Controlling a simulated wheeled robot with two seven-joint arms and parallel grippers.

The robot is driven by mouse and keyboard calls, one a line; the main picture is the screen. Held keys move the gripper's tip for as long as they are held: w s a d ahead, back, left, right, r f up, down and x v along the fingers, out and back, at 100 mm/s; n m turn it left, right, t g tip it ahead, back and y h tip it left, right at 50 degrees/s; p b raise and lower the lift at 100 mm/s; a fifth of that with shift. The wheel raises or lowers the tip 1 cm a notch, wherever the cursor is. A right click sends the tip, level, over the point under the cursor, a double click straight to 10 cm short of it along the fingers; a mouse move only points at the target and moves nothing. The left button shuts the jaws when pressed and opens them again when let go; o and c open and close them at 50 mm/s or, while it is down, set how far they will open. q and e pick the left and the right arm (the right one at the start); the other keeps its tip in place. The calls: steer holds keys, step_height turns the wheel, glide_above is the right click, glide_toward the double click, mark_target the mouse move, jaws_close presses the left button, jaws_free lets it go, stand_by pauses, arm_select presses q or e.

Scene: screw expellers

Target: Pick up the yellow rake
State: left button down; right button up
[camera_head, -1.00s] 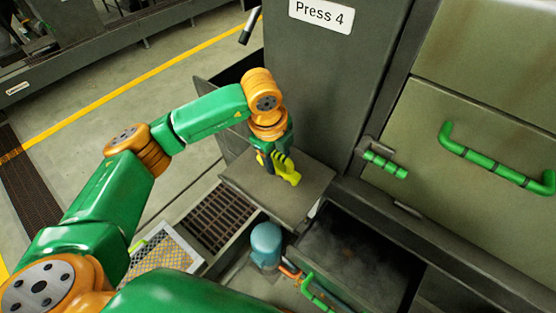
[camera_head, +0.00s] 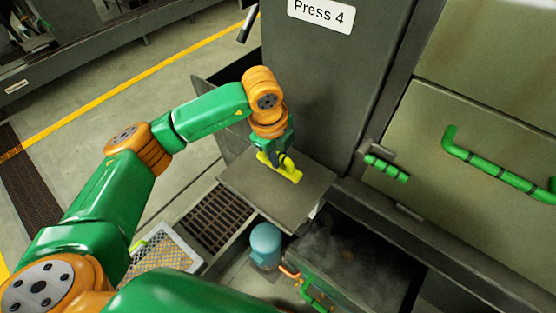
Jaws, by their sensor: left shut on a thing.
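The yellow rake (camera_head: 291,174) is small and bright yellow, over the grey shelf plate (camera_head: 250,188) in front of the press. My left gripper (camera_head: 279,161) reaches down from the orange wrist and is shut on the rake. The gripper and wrist hide part of the rake. I cannot tell whether the rake touches the plate or hangs just above it. My right gripper is not in view.
The grey press cabinet (camera_head: 326,90) labelled Press 4 stands right behind the plate. A blue-grey cylinder (camera_head: 265,245) stands below the plate's front edge. A dark open bin (camera_head: 355,262) lies at lower right. Green handles (camera_head: 500,178) stick out at right.

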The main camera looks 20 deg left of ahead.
arm_select(q)
steer(key=s+d+r+b, duration=0.2)
steer(key=s+r+b, duration=0.3)
steer(key=s+r, duration=0.7)
steer(key=shift+s, duration=1.05)
